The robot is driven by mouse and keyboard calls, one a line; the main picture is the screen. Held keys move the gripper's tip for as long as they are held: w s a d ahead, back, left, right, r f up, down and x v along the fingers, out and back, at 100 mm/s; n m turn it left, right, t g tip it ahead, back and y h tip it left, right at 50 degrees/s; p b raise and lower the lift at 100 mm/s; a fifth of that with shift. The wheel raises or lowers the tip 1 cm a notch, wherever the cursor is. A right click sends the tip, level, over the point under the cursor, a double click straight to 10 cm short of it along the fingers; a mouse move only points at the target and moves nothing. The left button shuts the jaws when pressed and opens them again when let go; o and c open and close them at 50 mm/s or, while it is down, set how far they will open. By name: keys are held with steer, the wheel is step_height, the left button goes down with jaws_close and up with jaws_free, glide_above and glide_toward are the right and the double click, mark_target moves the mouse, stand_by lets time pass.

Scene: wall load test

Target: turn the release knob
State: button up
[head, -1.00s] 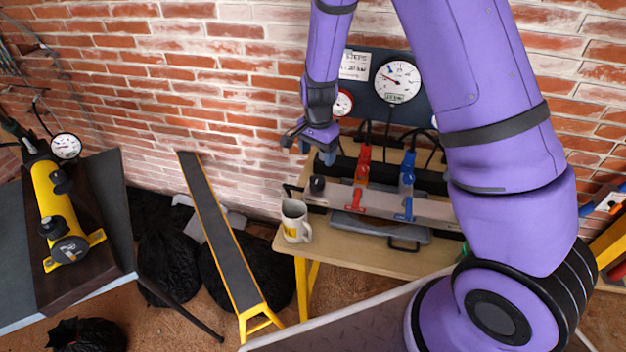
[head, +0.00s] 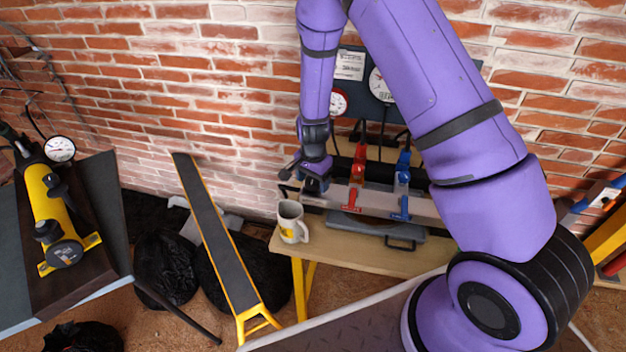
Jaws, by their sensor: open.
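My purple arm reaches down to the left end of the workbench (head: 345,258). My gripper (head: 309,181) is open and close above the left end of the grey bar (head: 378,202), beside the mug. The small black knob on that end of the bar is now mostly hidden by my gripper, and I cannot tell whether the fingers touch it or stand around it. A red lever valve (head: 357,178) and a blue lever valve (head: 402,182) stand to the right along the bar.
A pale mug (head: 290,222) stands at the bench's left corner, close to my gripper. A gauge panel (head: 351,93) is behind. A yellow pump (head: 57,212) lies on a stand at left. A yellow-edged ramp (head: 216,235) leans on the wall.

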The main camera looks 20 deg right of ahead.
steer(key=shift+c, duration=0.2)
steer(key=c, duration=0.9)
steer(key=shift+n, duration=0.3)
steer(key=n, duration=0.3)
steer(key=shift+n, duration=0.3)
steer(key=n, duration=0.4)
steer(key=shift+n, duration=0.3)
steer(key=n, duration=0.9)
